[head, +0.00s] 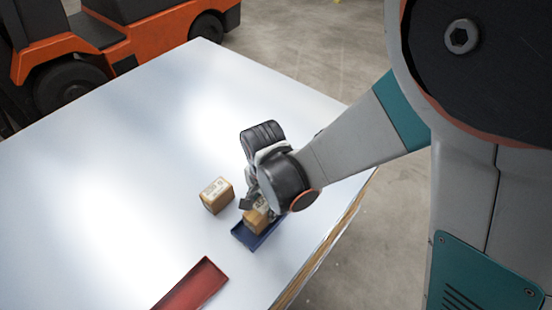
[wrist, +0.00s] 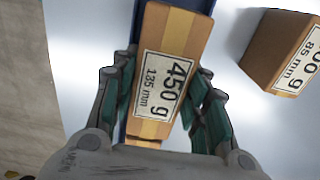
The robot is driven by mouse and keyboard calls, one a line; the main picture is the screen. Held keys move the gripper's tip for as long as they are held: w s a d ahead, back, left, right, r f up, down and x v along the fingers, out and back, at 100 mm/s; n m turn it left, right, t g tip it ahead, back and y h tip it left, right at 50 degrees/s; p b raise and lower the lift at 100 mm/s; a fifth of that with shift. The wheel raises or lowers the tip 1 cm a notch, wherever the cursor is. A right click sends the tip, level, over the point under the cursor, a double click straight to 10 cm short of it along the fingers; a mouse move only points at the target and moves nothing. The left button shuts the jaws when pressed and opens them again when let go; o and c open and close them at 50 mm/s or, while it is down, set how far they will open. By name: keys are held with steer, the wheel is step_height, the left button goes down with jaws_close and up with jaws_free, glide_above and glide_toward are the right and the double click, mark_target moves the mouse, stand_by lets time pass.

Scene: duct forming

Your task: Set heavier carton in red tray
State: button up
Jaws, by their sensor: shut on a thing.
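My gripper (head: 254,196) is shut on a brown carton (head: 254,222) at the blue tray (head: 268,236). In the wrist view the held carton (wrist: 167,72) lies between the fingers (wrist: 162,85), and its label reads 450 g, 135 mm. The blue tray also shows behind it. I cannot tell whether the carton touches the tray. A second carton (head: 217,195) stands on the table left of the gripper. In the wrist view this second carton (wrist: 281,50) has a cut-off label, ending in "00 g", with 85 mm below. The red tray (head: 192,287) lies at the table's lower edge, partly out of frame.
The pale table (head: 130,150) is clear to the left and back. Its right edge (head: 330,235) runs close beside the blue tray. An orange forklift (head: 110,45) stands beyond the table at the upper left.

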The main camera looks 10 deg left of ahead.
step_height(320, 180, up, 8)
steer(key=p, duration=0.5)
steer(key=shift+f, duration=0.15)
